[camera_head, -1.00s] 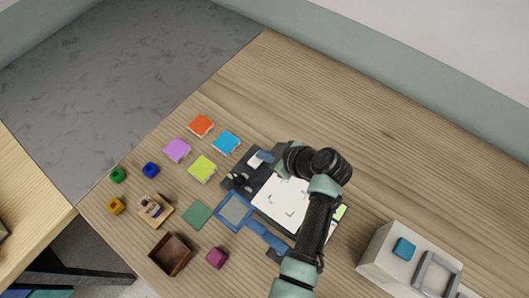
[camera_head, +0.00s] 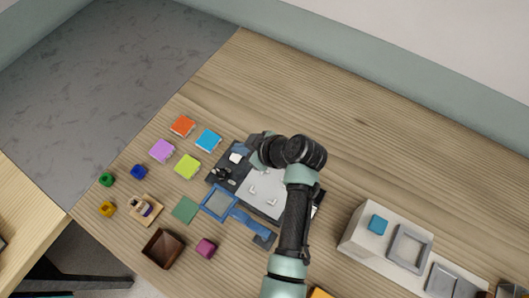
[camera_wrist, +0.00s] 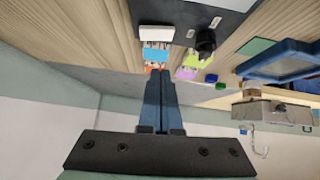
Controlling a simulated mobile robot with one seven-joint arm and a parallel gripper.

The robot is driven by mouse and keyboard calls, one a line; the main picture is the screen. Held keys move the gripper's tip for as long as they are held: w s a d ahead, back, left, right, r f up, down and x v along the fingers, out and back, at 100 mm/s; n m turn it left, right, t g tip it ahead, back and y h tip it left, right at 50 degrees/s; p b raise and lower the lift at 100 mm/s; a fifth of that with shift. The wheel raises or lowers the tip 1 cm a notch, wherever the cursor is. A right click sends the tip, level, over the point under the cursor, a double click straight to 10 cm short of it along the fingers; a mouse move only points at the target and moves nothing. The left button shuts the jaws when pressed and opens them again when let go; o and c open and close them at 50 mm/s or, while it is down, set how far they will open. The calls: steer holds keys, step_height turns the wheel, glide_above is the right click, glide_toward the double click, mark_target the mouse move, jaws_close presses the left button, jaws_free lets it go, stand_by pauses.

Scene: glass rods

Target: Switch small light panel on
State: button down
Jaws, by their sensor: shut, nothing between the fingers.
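The small light panel (camera_head: 262,192) is a pale slab on a dark board (camera_head: 226,184), partly hidden by my arm. It looks greyish-white, without a bright glow. At the board's far left end are a small white square piece (camera_head: 236,158) and a black knob (camera_head: 222,174). The wrist view shows a white piece (camera_wrist: 156,33) and the black knob (camera_wrist: 204,42) beyond my fingers. My gripper (camera_wrist: 158,74) is shut and empty, its blue fingers together. In the head view its fingertips (camera_head: 241,149) are beside the white piece; I cannot tell whether they touch.
A blue-framed magnifier-like tool (camera_head: 219,203) lies against the board's front. Coloured slabs, such as the lime one (camera_head: 187,167), stand to its left. A white block (camera_head: 365,235) stands right. The back table is clear.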

steer(key=b+v, duration=0.1)
steer(key=v, duration=0.7)
steer(key=shift+s, duration=0.3)
steer(key=shift+d, duration=0.1)
